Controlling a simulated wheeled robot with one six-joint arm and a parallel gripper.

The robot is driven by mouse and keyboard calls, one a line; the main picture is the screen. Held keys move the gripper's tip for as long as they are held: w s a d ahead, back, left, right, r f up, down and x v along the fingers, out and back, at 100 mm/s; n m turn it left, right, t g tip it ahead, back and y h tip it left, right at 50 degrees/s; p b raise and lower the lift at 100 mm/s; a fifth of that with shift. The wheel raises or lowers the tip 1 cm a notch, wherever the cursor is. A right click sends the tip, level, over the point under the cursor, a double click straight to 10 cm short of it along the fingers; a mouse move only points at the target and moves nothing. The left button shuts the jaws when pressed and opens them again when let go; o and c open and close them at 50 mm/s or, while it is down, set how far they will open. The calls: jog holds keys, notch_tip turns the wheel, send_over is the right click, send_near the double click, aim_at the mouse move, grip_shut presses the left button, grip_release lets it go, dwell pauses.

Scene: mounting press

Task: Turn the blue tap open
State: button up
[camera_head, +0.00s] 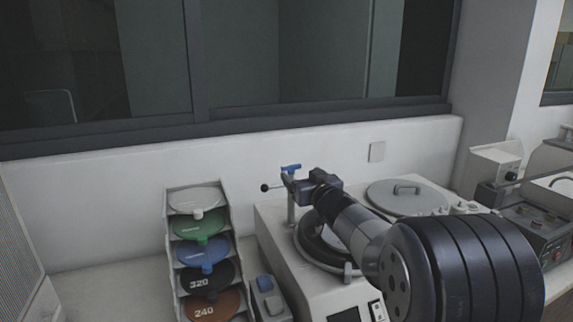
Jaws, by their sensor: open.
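The blue tap (291,168) is a small blue handle on top of a thin upright post, at the back left corner of the white machine (275,222). My gripper (290,181) is open at the end of my arm, which reaches in from the lower right. Its tips are right by the tap, just below the blue handle in the picture. I cannot tell whether they touch it. The lower part of the tap and part of its post are hidden behind my gripper. A short rod with a black ball (265,187) sticks out to the left.
A rack (172,240) of coloured discs stands left of the machine. A round lid with a handle (405,196) lies on the machine's right side. Another unit with a control panel (540,235) is at the far right. The wall and window are close behind.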

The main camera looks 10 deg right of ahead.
aim_at(292, 166)
jog(key=w, duration=0.2)
jog(key=w+a+p, duration=0.1)
jog(key=w, duration=0.5)
jog(key=shift+w+a+f+p, duration=0.1)
jog(key=shift+w+a+p, duration=0.05)
jog(key=shift+a+p, duration=0.25)
jog(key=shift+c, duration=0.6)
jog(key=c, duration=0.9)
jog(key=shift+o, duration=0.2)
